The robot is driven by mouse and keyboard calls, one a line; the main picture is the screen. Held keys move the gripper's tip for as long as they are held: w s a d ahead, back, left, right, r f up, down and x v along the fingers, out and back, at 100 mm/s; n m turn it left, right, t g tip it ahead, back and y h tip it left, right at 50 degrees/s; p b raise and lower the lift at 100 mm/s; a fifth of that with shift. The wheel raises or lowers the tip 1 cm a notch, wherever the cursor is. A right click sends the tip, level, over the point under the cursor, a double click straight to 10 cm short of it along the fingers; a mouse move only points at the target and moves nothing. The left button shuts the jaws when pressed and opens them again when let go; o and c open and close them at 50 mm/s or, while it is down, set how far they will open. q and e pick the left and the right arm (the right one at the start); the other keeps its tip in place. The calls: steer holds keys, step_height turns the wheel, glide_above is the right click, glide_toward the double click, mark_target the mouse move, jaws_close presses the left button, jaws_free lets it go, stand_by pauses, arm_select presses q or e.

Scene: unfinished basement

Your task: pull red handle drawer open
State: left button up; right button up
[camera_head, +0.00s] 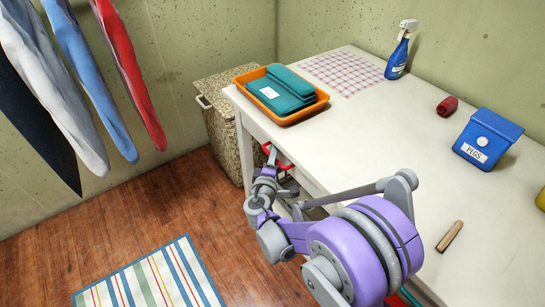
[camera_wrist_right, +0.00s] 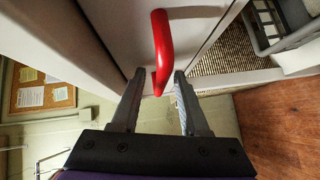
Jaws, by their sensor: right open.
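The red handle (camera_wrist_right: 162,45) is on a pale drawer front (camera_wrist_right: 118,22) in the right wrist view. In the head view the red handle (camera_head: 284,164) shows in part at the table's left side, beside my right gripper (camera_head: 272,162). The drawer front is mostly hidden there by my arm. In the right wrist view my right gripper (camera_wrist_right: 160,74) is open, with one finger on each side of the handle's near end. I cannot tell whether the fingers touch it. My left gripper is not in view.
The white table (camera_head: 370,130) holds an orange tray (camera_head: 318,104) with teal cloths, a spray bottle (camera_head: 397,55), a blue box (camera_head: 487,138) and a red roll (camera_head: 447,106). A wicker hamper (camera_head: 222,125) stands behind the table's left end. The wood floor (camera_head: 130,220) on the left is open around a striped rug (camera_head: 150,280).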

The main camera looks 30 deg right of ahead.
jaws_close()
stand_by(1.3)
